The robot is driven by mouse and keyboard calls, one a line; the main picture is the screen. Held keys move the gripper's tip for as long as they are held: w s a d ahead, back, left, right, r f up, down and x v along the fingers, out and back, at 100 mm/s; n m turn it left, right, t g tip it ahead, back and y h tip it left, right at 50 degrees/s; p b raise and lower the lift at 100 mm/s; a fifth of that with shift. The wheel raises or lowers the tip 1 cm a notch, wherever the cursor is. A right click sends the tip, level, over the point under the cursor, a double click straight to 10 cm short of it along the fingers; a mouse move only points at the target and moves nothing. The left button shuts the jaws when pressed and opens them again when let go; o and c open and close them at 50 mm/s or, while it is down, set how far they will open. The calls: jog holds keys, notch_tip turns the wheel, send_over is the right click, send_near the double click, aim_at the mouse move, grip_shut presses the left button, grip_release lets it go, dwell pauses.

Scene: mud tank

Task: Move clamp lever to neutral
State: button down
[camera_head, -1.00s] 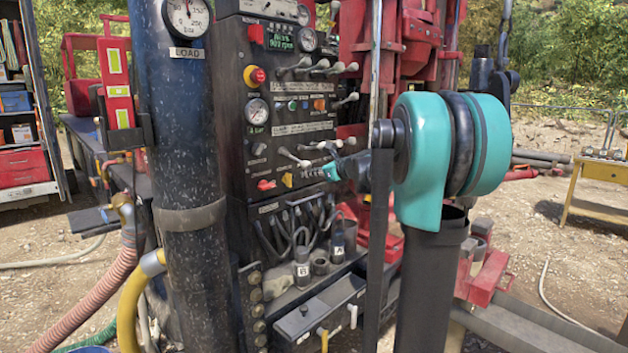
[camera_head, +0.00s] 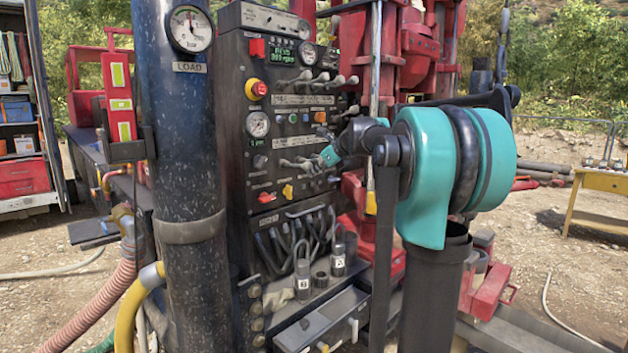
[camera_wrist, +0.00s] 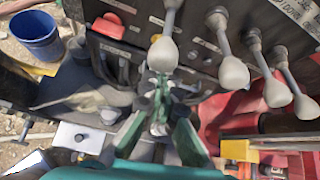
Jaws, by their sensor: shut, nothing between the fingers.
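A lower row of metal levers with pale knobs (camera_head: 301,165) sticks out of the dark control panel (camera_head: 228,150). Their labels are too small to read, so I cannot tell which is the clamp lever. In the wrist view, the leftmost lever knob (camera_wrist: 163,54) is directly ahead of my fingertips, with other lever knobs (camera_wrist: 233,73) to its right. My gripper (camera_head: 328,157) is shut and empty, close to this row. Its green fingers (camera_wrist: 160,88) show below the leftmost knob; whether they touch it is unclear.
An upper lever row (camera_head: 325,82) and a red-yellow stop button (camera_head: 256,88) are on the panel. A thick dark column (camera_head: 180,130) stands to its left. Hoses and grey canisters (camera_head: 302,278) are below. A blue bucket (camera_wrist: 35,32) shows in the wrist view.

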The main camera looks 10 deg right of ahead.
jog(key=shift+r, duration=0.75)
jog(key=s+d+r, duration=0.3)
jog(key=s+d, duration=0.2)
jog(key=s, duration=0.2)
jog(key=s+a+f+n+g+h, duration=0.1)
jog(key=s+f+n, duration=0.35)
jog(key=f, duration=0.35)
jog(key=s+a+f+n+g, duration=0.1)
jog(key=s+a+f+n, duration=0.1)
jog(key=s+f+n, duration=0.45)
jog(key=s+a+f+n+g+h, duration=0.1)
jog(key=s+f+n, duration=0.15)
jog(key=f, duration=0.65)
jog(key=s+d+f+n+g+h, duration=0.1)
jog(key=s+f+n+g+h, duration=0.1)
jog(key=s+f+n, duration=1.1)
jog(key=s+f+h, duration=0.1)
jog(key=s+f, duration=0.6)
jog(key=s, duration=0.1)
jog(key=shift+d+h, duration=0.4)
